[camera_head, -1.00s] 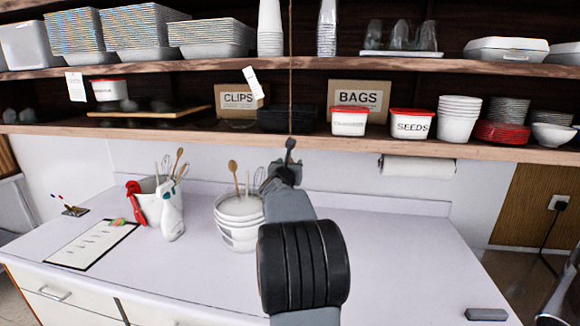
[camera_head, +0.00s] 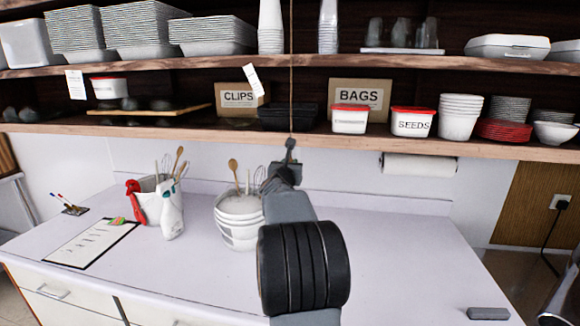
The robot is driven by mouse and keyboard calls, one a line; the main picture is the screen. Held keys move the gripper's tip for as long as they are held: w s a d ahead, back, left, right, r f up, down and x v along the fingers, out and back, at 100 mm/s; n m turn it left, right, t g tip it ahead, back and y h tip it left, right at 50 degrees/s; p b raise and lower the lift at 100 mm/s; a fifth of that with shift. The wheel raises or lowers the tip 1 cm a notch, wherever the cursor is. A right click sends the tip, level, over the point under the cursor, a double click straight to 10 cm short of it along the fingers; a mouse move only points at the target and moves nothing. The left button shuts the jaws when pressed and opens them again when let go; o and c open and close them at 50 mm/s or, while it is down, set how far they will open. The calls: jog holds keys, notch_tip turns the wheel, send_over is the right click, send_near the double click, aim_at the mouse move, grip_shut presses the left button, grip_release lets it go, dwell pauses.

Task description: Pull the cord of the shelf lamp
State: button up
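A thin tan cord (camera_head: 291,62) hangs straight down in front of the shelves, from the top edge of the view to just above my gripper. The lamp itself is not in view. My gripper (camera_head: 289,147) is at the lower end of the cord, just below the lower shelf's front edge. The fingers are small and seen from behind, so I cannot tell whether they are shut on the cord or only next to it. My arm rises from the bottom middle and hides part of the counter.
The lower shelf (camera_head: 350,146) holds a CLIPS box (camera_head: 238,99), a BAGS box (camera_head: 372,93), a SEEDS tub (camera_head: 412,122) and plates. Stacked white buckets (camera_head: 238,232) and a utensil bucket (camera_head: 150,204) stand on the counter (camera_head: 400,260). The counter's right side is mostly clear.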

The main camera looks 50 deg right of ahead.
jog(key=shift+f+b, duration=0.45)
jog(key=shift+r, duration=0.6)
jog(key=o, duration=0.6)
jog(key=shift+s+d, duration=0.1)
jog(key=shift+s, duration=0.05)
jog(key=shift+c, duration=0.2)
jog(key=o, duration=0.4)
jog(key=shift+o, duration=0.2)
